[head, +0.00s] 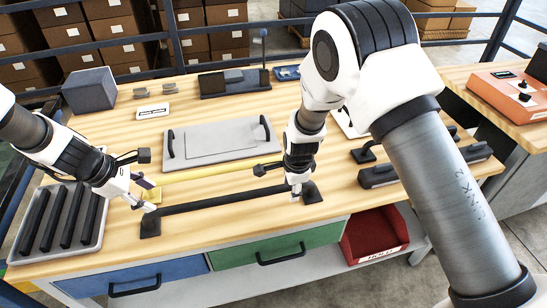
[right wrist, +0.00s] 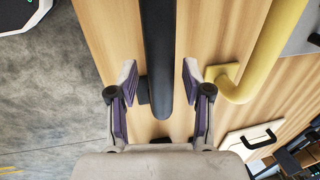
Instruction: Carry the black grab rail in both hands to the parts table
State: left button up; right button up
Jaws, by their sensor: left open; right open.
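The black grab rail (head: 222,201) lies along the front of the wooden table, with a square foot at each end. My left gripper (head: 146,196) is open at its left end; whether it touches the rail cannot be told. My right gripper (head: 296,191) is open at the right end. In the right wrist view the black rail (right wrist: 158,45) runs between the two spread fingers of my right gripper (right wrist: 158,82), with a gap visible on each side. A yellow rail (head: 215,171) lies just behind the black one.
A tray of black bars (head: 97,243) lies at the left, and a grey panel with handles (head: 222,139) behind the rails. Black parts (head: 380,176) lie at the right. A red bin (head: 372,235) sits under the table. A second table (head: 458,78) with an orange box stands at right.

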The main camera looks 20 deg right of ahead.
jog(key=shift+r, duration=0.3)
pick_arm(q)
jog(key=shift+a+r, duration=0.1)
jog(key=shift+r, duration=0.25)
pick_arm(e)
notch_tip(320, 180, up, 11)
jog(key=s, duration=0.2)
jog(key=shift+s, duration=0.15)
